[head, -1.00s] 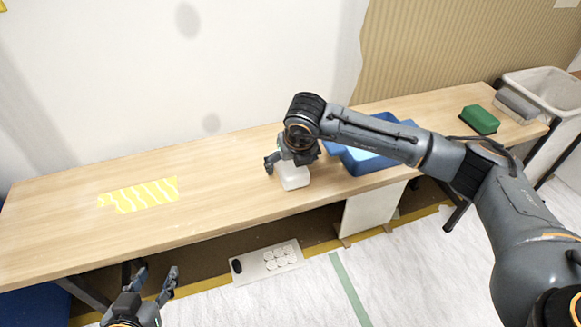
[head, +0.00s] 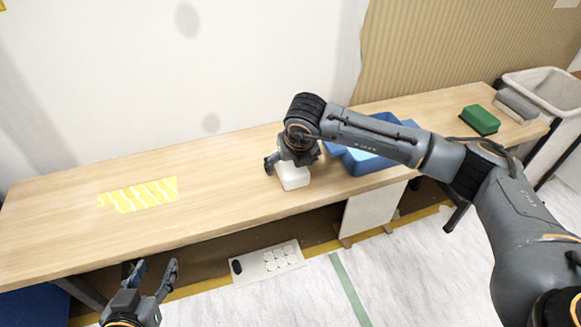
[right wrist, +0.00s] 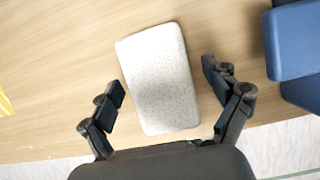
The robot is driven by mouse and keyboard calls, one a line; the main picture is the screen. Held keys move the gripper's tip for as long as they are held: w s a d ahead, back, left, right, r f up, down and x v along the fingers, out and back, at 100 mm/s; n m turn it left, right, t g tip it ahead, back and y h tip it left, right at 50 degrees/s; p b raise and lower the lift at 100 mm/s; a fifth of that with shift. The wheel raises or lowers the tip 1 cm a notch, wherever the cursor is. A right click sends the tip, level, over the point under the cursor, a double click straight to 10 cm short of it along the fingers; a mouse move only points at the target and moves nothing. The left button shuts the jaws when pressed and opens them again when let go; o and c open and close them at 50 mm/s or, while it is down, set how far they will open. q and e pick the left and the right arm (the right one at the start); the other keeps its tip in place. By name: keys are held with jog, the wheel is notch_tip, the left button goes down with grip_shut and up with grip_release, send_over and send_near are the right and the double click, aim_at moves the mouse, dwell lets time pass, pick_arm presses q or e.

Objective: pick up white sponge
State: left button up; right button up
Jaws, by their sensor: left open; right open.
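The white sponge (head: 293,177) lies on the wooden table near its front edge, partly hidden under my right gripper in the head view. In the right wrist view the sponge (right wrist: 160,80) lies between the spread fingers of my right gripper (right wrist: 163,90), with a gap on each side. The right gripper points down over the sponge and is open and empty. My left gripper (head: 150,277) is open and empty, low in front of the table's front edge, far to the left of the sponge.
A blue tray (head: 362,163) stands right of the sponge; its side shows in the right wrist view (right wrist: 292,45). A green block (head: 480,120), a grey block (head: 515,105) and a pale bin (head: 548,88) are at the right. A yellow striped sheet (head: 145,194) lies left.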

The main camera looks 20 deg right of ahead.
jog(key=shift+c, duration=0.4)
dwell(0.3)
jog(key=c, duration=1.1)
